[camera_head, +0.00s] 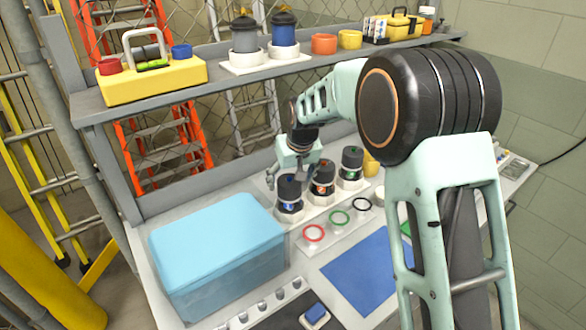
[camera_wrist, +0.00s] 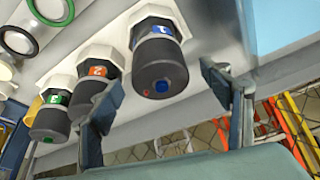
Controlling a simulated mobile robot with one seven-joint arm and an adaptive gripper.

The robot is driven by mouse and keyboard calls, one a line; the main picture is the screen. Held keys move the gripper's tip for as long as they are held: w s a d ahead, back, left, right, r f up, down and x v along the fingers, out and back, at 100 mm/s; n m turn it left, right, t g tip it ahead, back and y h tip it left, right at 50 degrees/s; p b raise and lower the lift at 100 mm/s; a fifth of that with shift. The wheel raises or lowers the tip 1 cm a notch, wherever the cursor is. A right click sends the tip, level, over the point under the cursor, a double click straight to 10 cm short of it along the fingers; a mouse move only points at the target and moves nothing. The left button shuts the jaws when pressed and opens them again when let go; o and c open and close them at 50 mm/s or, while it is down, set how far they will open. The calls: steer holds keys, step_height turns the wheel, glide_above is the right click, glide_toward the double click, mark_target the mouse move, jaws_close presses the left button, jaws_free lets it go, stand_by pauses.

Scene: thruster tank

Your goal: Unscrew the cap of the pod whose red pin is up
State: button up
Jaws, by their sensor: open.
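Three black-capped pods stand in a row on white bases: pod 1 with a blue label (camera_head: 290,192), pod 2 with an orange label (camera_head: 321,175) and pod 3 with a green label (camera_head: 351,159). The wrist view shows pod 1 (camera_wrist: 160,72), pod 2 (camera_wrist: 92,85) and pod 3 (camera_wrist: 50,118). Pod 1's cap has a blue mark and a small red spot; whether that is a raised pin I cannot tell. My gripper (camera_head: 288,181) is open, its fingers (camera_wrist: 155,84) on either side of pod 1's cap in the wrist view, with gaps showing.
A large light-blue box (camera_head: 215,238) stands left of the pods. Red (camera_head: 314,233), green (camera_head: 340,218) and black (camera_head: 362,204) rings lie in front of them. A blue mat (camera_head: 370,270) covers the bench's front. A loaded shelf (camera_head: 225,80) runs above and behind.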

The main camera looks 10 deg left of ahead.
steer(key=shift+x, duration=1.45)
steer(key=c, duration=1.2)
